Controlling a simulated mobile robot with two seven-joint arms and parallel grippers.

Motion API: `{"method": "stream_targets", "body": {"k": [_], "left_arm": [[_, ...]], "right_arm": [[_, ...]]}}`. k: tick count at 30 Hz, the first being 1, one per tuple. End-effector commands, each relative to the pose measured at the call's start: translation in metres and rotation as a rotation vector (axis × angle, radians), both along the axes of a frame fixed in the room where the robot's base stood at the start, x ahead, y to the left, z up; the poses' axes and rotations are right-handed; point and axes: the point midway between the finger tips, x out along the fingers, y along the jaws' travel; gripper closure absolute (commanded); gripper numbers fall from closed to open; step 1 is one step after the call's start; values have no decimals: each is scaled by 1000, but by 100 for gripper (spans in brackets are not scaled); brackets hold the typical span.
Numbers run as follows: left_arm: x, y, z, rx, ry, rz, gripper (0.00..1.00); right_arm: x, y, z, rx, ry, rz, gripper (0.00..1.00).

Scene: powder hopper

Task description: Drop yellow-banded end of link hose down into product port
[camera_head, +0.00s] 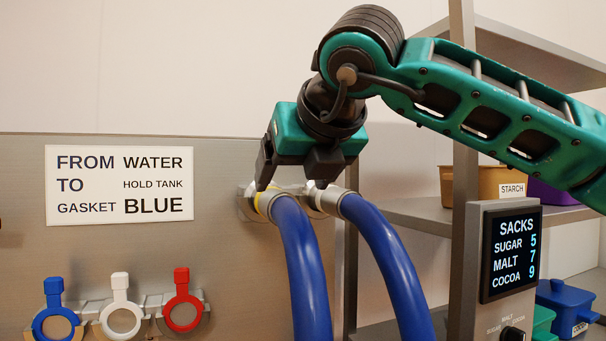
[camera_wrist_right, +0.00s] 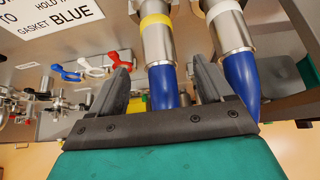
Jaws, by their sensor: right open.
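The yellow-banded hose end (camera_head: 264,203) has a metal collar and a blue hose hanging down from it. It sits at a fitting on the metal panel. In the right wrist view its yellow band (camera_wrist_right: 156,20) and metal collar (camera_wrist_right: 157,44) show ahead of my right gripper. My right gripper (camera_head: 293,182) is open, pointing down just above and in front of the hose ends. In the wrist view the yellow-banded hose runs between its spread fingers (camera_wrist_right: 160,68); I see no grip on it. I cannot make out the product port. My left gripper is not in view.
A white-banded hose end (camera_wrist_right: 221,10) with a blue hose (camera_head: 385,250) is close on the right. The panel bears a sign (camera_head: 120,185) and blue, white and red clamps (camera_head: 183,300). A shelf post (camera_head: 463,120) and display box (camera_head: 510,250) stand at right.

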Motion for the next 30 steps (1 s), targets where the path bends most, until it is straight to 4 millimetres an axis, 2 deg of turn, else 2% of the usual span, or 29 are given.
{"method": "stream_targets", "body": {"k": [12, 15, 18, 24, 30], "left_arm": [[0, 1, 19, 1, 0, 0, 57], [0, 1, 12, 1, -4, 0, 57], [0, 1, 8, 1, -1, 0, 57], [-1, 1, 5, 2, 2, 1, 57], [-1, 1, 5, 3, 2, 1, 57]], "right_arm": [[44, 15, -29, 0, 5, 5, 20], [54, 19, -41, 2, 6, 4, 20], [63, 22, -46, 2, 4, 4, 20], [73, 25, -51, 2, 4, 5, 20], [75, 26, -52, 2, 3, 6, 20]]}}
